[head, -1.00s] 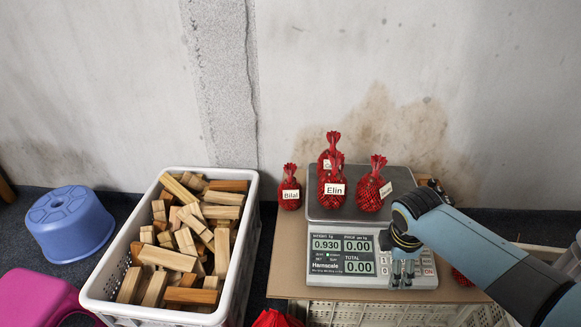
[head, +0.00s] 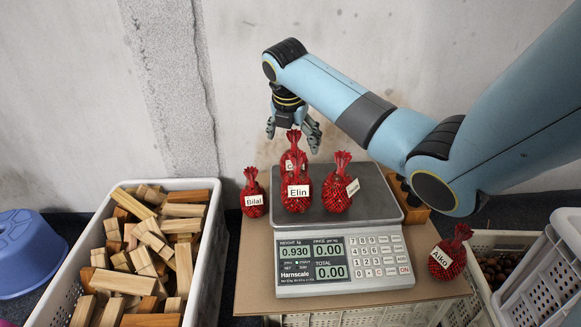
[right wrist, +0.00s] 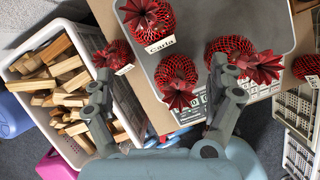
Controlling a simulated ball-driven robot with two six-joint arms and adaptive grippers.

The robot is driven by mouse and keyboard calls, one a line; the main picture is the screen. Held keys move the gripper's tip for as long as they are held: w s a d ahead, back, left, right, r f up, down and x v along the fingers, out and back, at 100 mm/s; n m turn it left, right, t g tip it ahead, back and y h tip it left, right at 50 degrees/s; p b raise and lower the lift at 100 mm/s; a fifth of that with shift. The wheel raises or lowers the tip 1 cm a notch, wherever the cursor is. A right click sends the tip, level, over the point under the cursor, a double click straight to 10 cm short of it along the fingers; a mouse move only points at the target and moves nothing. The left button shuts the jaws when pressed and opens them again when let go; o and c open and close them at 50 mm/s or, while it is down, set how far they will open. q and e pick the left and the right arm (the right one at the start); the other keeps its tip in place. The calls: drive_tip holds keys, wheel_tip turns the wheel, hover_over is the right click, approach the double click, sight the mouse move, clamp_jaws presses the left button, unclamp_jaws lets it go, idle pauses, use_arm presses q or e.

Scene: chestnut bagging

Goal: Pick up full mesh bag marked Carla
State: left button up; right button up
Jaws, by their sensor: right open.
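The mesh bag labelled Carla (right wrist: 142,18) is red, full and tied at the top; its label reads clearly in the right wrist view. In the head view that bag (head: 293,160) stands at the back of the scale plate, partly hidden behind the Elin bag (head: 295,199), with only part of its label showing. My right gripper (head: 293,138) is open and empty, with its fingers pointing down at the tied top of the Carla bag. It cannot be told whether they touch it. In the right wrist view the spread fingers (right wrist: 160,78) frame the Elin bag. My left gripper is out of view.
The grey scale (head: 345,289) reads 0.930. Another full bag (head: 337,192) stands right on its plate. The Bilal bag (head: 254,203) stands left of the scale, the Aiko bag (head: 455,253) right. A white crate (head: 212,240) of wooden blocks is at left. The wall is close behind.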

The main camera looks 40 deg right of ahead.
sight(294, 147)
drive_tip(key=shift+n, duration=0.8)
drive_tip(key=w+d+f+b, duration=0.3)
drive_tip(key=shift+w+d, duration=0.3)
drive_tip(key=shift+d, duration=0.05)
drive_tip(key=shift+w+f, duration=0.1)
drive_tip(key=shift+f, duration=0.1)
drive_tip(key=b+x, duration=0.3)
drive_tip(key=x, duration=0.1)
drive_tip(key=shift+f+b, duration=0.3)
drive_tip(key=shift+w+d+f, duration=0.15)
drive_tip(key=shift+f, duration=0.05)
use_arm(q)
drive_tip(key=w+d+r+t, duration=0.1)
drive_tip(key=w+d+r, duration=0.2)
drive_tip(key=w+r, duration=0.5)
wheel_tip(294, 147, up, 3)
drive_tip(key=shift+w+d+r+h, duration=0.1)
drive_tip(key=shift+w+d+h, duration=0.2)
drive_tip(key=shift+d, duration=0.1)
use_arm(e)
drive_tip(key=shift+r, duration=0.15)
drive_tip(key=c, duration=1.8)
drive_tip(key=shift+c, duration=0.2)
